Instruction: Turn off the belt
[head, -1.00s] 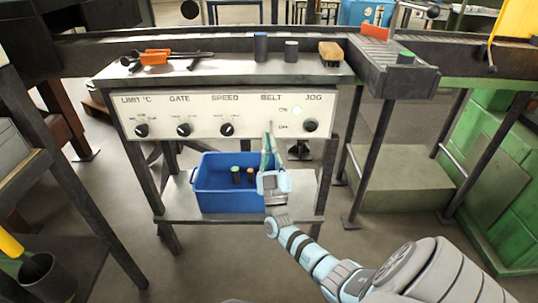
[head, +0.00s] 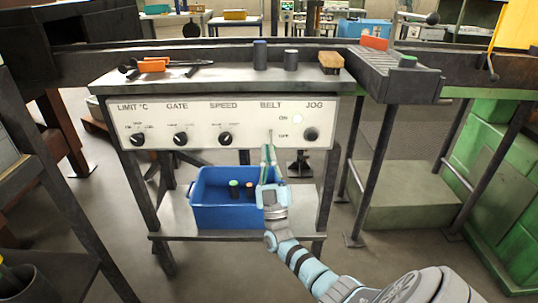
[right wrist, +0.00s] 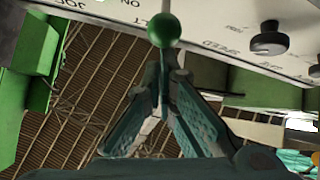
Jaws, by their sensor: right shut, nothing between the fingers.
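The white control panel (head: 200,121) carries the BELT switch (head: 270,134), a thin lever beside the ON and OFF labels. Its tip looks like the green ball (right wrist: 164,30) in the right wrist view. I cannot tell for certain which way the lever points. My right gripper (head: 268,149) is shut and empty, pointing up just below the lever in the head view. In the right wrist view its fingertips (right wrist: 165,62) meet right by the ball; whether they touch it is unclear. My left gripper is not in view.
The JOG knob (head: 311,134) is close to the right of the switch, the SPEED knob (head: 225,139) to the left. A blue bin (head: 225,213) with small cylinders stands on the shelf below.

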